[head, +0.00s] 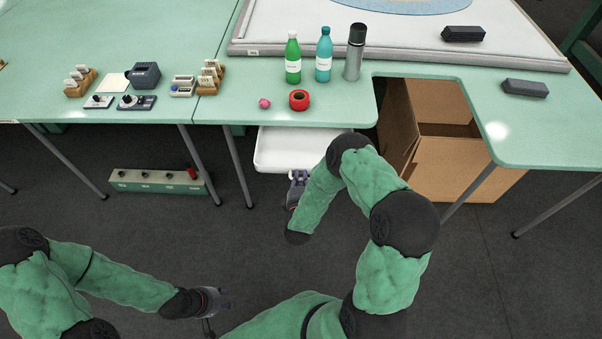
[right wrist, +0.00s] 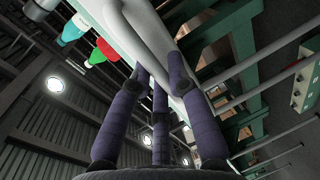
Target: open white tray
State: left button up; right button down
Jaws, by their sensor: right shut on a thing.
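The white tray (head: 290,150) is a shallow drawer under the green table and juts out past the table's front edge. My right gripper (head: 298,178) is at the tray's front edge, with my arm covering part of its right side. In the right wrist view the fingers of my right gripper (right wrist: 158,80) are closed on the rim of the white tray (right wrist: 150,35). My left gripper (head: 215,300) is low over the dark floor, well away from the tray. Its fingers are too small and dark to read.
An open cardboard box (head: 455,165) stands right of the tray. The floor in front is clear.

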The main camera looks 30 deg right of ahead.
jog(key=c, duration=1.4)
grip_release()
jog(key=v, duration=1.2)
